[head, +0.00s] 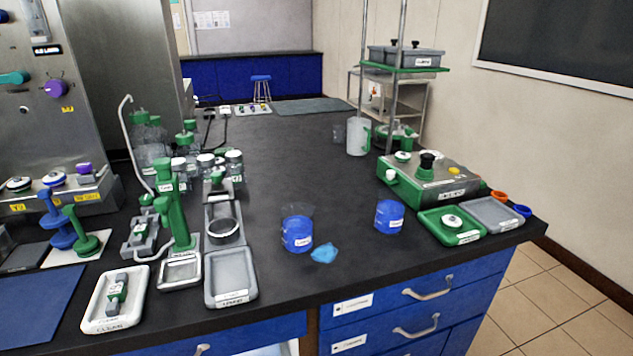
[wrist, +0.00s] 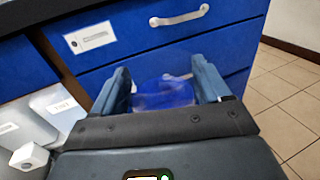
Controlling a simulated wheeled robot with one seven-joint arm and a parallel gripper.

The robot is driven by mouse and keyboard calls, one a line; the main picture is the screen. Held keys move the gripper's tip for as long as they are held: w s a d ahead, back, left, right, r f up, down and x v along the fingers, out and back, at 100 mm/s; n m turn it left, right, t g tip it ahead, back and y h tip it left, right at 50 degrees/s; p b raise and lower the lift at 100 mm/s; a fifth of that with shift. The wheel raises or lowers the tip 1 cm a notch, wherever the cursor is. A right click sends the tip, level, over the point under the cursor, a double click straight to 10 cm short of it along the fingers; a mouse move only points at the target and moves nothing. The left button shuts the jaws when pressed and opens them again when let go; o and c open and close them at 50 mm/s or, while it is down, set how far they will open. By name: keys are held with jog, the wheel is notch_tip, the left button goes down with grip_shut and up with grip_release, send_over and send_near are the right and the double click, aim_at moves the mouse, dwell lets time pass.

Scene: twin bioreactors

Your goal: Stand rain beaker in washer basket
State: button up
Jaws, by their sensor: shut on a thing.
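My gripper (wrist: 163,78) shows in the wrist view, its two fingers on either side of a clear vessel with a blue lower part (wrist: 165,95). It is shut on this vessel, which looks like a beaker. I cannot read a label on it. The vessel is in front of the blue drawer fronts. In the head view, two blue-filled beakers stand on the dark bench, one near the middle (head: 297,236) and one to its right (head: 389,217). Their labels are too small to read. My gripper is not in the head view. I cannot make out a washer basket for sure.
White labelled containers (wrist: 35,125) are at the lower left of the wrist view. A blue crumpled cloth (head: 324,253) lies beside the middle beaker. Grey tray (head: 231,278), green tray (head: 451,227) and a white jug (head: 357,137) stand on the bench. Tiled floor (head: 570,290) is clear at right.

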jog(key=shift+s+d+f, duration=0.1)
jog(key=shift+s+f, duration=0.15)
jog(key=shift+f, duration=0.7)
jog(key=shift+s+f, duration=0.25)
jog(key=shift+f, duration=0.7)
